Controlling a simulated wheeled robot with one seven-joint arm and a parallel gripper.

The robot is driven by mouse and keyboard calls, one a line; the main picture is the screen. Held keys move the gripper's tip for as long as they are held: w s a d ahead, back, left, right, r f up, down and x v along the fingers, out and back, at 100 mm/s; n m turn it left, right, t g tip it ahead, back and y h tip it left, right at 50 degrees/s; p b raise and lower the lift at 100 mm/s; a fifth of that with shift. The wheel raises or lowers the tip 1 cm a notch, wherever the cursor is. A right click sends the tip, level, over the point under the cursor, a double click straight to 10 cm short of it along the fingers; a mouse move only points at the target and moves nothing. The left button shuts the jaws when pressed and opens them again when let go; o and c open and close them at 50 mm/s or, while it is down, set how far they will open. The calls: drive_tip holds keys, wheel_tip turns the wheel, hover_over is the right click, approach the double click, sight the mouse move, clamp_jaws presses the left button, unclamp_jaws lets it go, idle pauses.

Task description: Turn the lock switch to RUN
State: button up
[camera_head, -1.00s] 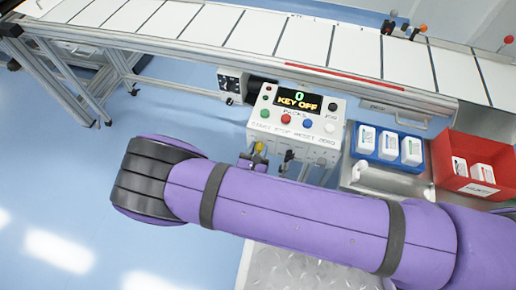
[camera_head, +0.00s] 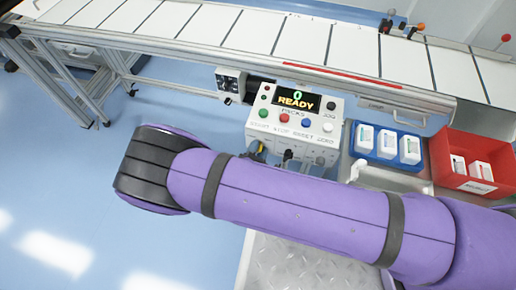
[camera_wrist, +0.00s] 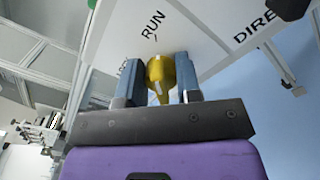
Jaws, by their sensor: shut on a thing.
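In the wrist view the yellow lock switch (camera_wrist: 172,76) sits on the white panel under a "RUN" label (camera_wrist: 153,25). My gripper (camera_wrist: 161,84) is shut on the yellow switch, one finger on each side of it.
A conveyor (camera_head: 230,33) runs behind the box. To the right are a blue tray (camera_head: 378,157) with white packs and a red bin (camera_head: 444,150). A black knob (camera_wrist: 290,8) stands on the panel near the "DIRE" lettering. Open blue floor lies left of the box.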

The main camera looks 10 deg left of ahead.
drive_tip(key=shift+s+f, duration=0.1)
idle(0.3)
drive_tip(key=o, duration=0.9)
